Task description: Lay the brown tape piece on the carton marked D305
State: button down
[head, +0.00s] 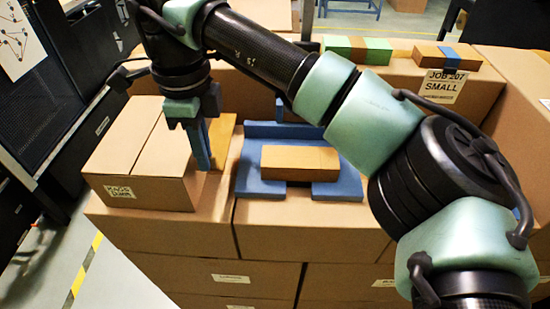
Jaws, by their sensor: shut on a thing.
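My gripper (202,158) points down just right of the closed brown carton (127,145) at the left. It is shut on a brown piece (222,138), which I take for the tape piece. A blue finger covers part of that piece, and its lower end is close to the carton's right side. I cannot tell whether they touch. The carton has a white label (119,192) on its front with a code pattern and small print, too small to read as D305.
A blue fixture (258,188) right of my gripper holds an orange-brown block (300,162). Behind are a green block with a brown band (357,49), an orange-brown block with a blue band (446,57) and a sign reading JOB 207 SMALL (440,86). My arm crosses the right side.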

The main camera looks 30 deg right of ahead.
aim_at(218, 205)
jog(key=shift+s+f, duration=0.15)
jog(key=shift+f, duration=0.25)
notch_tip(218, 205, down, 9)
jog(key=p, duration=0.3)
jog(key=shift+s+r+p, duration=0.1)
jog(key=shift+s+p, duration=0.05)
jog(key=shift+p, duration=0.2)
jog(key=shift+f, duration=0.3)
jog(key=c, duration=1)
grip_release()
notch_tip(218, 205, up, 12)
jog(key=b, duration=0.4)
jog(key=shift+r, duration=0.2)
